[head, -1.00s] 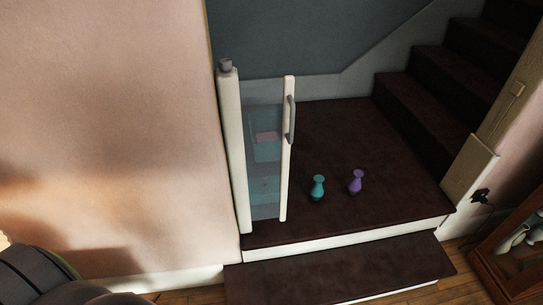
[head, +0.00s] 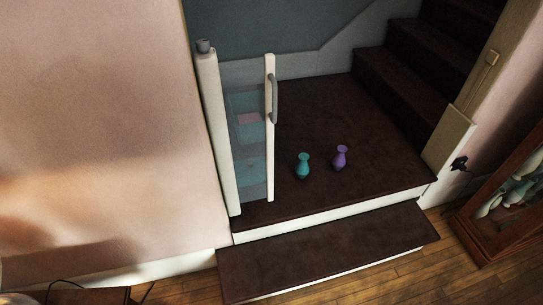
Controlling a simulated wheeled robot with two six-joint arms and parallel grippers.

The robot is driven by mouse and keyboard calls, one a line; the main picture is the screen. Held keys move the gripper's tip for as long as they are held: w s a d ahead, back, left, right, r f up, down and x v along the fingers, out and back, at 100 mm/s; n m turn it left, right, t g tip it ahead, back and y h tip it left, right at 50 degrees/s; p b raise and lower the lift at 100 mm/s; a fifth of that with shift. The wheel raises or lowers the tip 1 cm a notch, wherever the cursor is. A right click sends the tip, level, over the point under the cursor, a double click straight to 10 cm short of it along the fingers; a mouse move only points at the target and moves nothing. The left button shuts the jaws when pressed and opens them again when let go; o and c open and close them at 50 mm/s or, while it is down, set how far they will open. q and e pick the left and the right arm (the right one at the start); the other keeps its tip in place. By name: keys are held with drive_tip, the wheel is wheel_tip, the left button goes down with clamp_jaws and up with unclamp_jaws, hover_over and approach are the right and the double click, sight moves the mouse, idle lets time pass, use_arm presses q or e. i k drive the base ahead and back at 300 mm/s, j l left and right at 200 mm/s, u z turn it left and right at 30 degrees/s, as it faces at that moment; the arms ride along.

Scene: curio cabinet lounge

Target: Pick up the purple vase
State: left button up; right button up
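The purple vase (head: 340,158) stands upright on the dark brown stair landing (head: 330,115), right of the middle of the head view. A teal vase (head: 303,167) stands just to its left, a small gap apart. Neither of my grippers shows in the head view. Nothing hides the purple vase.
A glass-paneled gate (head: 250,130) with a white frame and grey handle stands left of the vases. A dark lower step (head: 330,250) lies in front of the landing. Stairs (head: 420,70) rise behind right. A wooden glass cabinet (head: 500,215) stands at the right on the wooden floor.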

sight(338, 161)
drive_tip(key=i+l, duration=0.15)
drive_tip(key=l, duration=0.3)
drive_tip(key=i+l, duration=0.15)
drive_tip(key=l, duration=0.25)
drive_tip(key=i+l, duration=0.15)
drive_tip(key=l, duration=0.3)
drive_tip(key=i+l, duration=0.15)
drive_tip(key=l, duration=0.25)
drive_tip(key=i+l, duration=0.15)
drive_tip(key=l, duration=0.3)
drive_tip(key=i+l, duration=0.15)
drive_tip(key=l, duration=0.25)
drive_tip(key=i+l, duration=0.15)
drive_tip(key=l, duration=0.3)
drive_tip(key=i+l, duration=0.15)
drive_tip(key=l, duration=0.25)
